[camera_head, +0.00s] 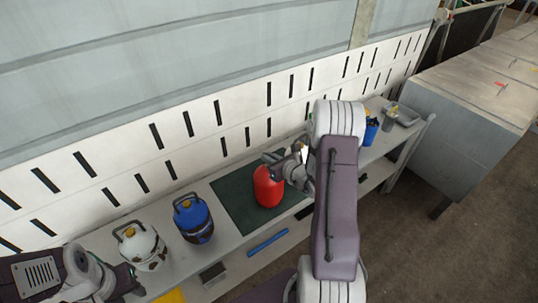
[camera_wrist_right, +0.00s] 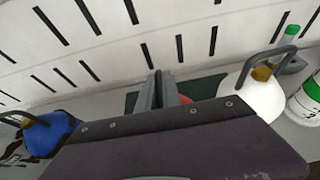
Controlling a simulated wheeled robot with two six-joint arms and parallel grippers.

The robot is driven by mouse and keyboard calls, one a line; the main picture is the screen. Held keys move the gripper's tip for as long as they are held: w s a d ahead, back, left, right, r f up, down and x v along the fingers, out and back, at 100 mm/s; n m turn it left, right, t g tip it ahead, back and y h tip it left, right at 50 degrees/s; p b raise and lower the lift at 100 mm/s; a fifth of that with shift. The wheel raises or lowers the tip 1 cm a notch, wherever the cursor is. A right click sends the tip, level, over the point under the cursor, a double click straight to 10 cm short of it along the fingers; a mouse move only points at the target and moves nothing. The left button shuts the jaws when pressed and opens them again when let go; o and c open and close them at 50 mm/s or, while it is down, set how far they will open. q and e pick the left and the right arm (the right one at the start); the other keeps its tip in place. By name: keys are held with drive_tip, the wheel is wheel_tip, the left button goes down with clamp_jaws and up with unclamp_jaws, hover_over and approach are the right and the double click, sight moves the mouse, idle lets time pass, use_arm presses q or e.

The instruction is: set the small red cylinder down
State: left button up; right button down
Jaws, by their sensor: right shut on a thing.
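The small red cylinder (camera_head: 268,188) is upright over the dark green mat (camera_head: 232,204) on the bench. I cannot tell whether its base touches the mat. My right gripper (camera_head: 277,160) is shut on its top from the right side. In the right wrist view the closed fingers (camera_wrist_right: 158,92) hide most of it, and only a sliver of red (camera_wrist_right: 185,99) shows beside them. My left gripper (camera_head: 130,281) is at the lower left, beside the white cylinder; its fingers are unclear.
A blue cylinder (camera_head: 194,222) and a white cylinder (camera_head: 141,247) stand left of the mat. My right arm partly hides the bench's right side, where a blue object (camera_head: 371,131) and a grey tray (camera_head: 406,117) show. A slotted wall (camera_head: 190,135) runs behind.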

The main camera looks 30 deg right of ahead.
drive_tip(key=c, duration=1.5)
unclamp_jaws()
drive_tip(key=shift+s+a, duration=0.1)
drive_tip(key=shift+s, duration=0.05)
